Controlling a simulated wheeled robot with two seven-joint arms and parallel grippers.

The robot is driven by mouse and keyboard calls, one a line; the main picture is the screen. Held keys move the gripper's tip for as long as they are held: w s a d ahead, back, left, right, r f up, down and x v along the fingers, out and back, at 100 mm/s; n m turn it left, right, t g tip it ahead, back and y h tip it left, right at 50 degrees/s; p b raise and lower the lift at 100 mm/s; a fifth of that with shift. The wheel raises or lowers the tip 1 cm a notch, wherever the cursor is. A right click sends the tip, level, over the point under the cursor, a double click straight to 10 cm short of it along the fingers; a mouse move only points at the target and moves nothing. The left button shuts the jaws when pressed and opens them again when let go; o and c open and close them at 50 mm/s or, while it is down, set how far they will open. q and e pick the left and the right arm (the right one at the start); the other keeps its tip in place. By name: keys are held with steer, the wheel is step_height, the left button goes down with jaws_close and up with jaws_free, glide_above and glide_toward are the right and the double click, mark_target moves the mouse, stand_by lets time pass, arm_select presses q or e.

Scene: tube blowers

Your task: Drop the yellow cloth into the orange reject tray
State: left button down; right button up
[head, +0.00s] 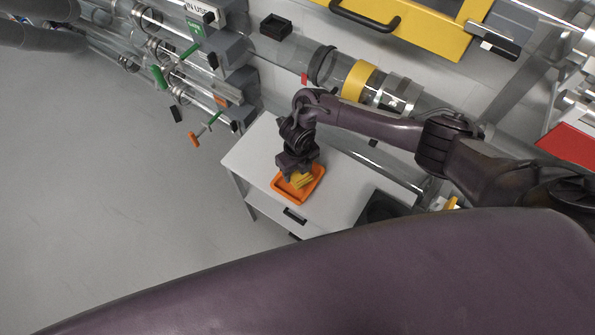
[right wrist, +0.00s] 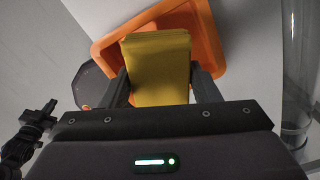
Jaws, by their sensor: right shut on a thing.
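The yellow cloth (head: 301,180) is a folded block held in my right gripper (head: 296,174), over the orange reject tray (head: 318,187) on a white cabinet top. In the right wrist view the cloth (right wrist: 158,66) sits between the two fingers of the right gripper (right wrist: 160,88), which are shut on it. The tray's orange rim (right wrist: 207,40) shows behind and around the cloth; the cloth hides part of the tray. I cannot tell whether the cloth touches the tray floor. My left gripper is not in view.
The white cabinet top (head: 255,157) has free room around the tray. A dark open box (head: 383,207) is at its right. Clear tubes with green and orange handles (head: 195,138) run behind at the left. A yellow panel with a black handle (head: 415,25) is above.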

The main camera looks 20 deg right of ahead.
step_height(320, 180, up, 8)
steer(key=shift+r, duration=0.2)
